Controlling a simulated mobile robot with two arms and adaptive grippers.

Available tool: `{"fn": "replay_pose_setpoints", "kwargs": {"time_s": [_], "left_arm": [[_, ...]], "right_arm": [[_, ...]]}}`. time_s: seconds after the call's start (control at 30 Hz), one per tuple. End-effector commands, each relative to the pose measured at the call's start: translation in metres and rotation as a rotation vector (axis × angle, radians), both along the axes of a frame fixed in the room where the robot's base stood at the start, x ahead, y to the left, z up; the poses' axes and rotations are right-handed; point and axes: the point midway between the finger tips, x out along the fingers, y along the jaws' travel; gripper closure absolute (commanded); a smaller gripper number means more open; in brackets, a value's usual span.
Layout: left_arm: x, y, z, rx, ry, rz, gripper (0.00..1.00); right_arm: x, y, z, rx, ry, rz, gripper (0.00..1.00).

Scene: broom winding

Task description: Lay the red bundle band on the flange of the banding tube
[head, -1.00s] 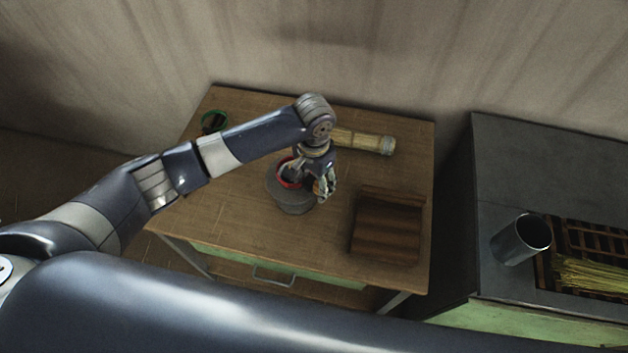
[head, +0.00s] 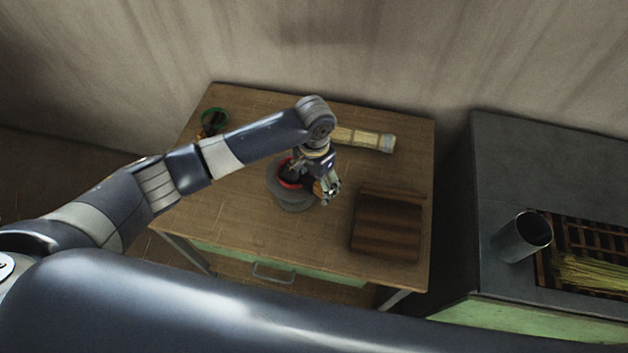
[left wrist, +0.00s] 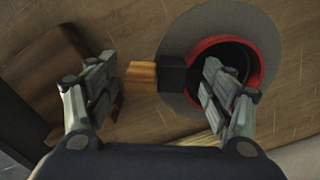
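The red bundle band (head: 283,183) forms a ring around the dark opening of the banding tube, against its grey flange (head: 295,206). In the left wrist view the red band (left wrist: 262,75) rings the opening, with the grey flange (left wrist: 180,30) outside it. An orange-brown wooden piece with a black block (left wrist: 142,76) sticks out beside the ring. My left gripper (left wrist: 160,95) is open over it, one finger on each side with gaps; the right-hand finger overlaps the opening in the picture. In the head view the left gripper (head: 330,190) partly hides the tube. My right gripper is out of view.
A brown grooved wooden block (head: 386,228) lies right of the tube. A pale bundle (head: 365,139) lies behind the arm. A green-rimmed cup (head: 213,121) stands at the back left. A grey counter at right holds a metal cup (head: 520,238) and straw (head: 590,272).

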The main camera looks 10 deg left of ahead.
Motion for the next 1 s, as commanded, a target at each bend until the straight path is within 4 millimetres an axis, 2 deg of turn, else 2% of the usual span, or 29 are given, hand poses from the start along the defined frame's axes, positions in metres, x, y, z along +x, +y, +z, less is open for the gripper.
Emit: {"fn": "replay_pose_setpoints", "kwargs": {"time_s": [0.3, 0.43, 0.8, 1.0], "left_arm": [[0.000, 0.000, 0.001, 0.000, 0.000, 0.000, 0.22], [0.001, -0.001, 0.011, -0.002, -0.001, -0.001, 0.22], [0.001, -0.001, 0.085, -0.003, -0.004, -0.001, 0.22], [0.000, 0.000, 0.113, -0.001, -0.002, 0.000, 0.22]], "right_arm": [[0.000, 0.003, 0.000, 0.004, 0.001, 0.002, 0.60], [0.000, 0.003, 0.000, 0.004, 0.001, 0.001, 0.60], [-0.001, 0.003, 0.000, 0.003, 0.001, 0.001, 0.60], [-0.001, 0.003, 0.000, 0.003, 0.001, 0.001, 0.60]]}}
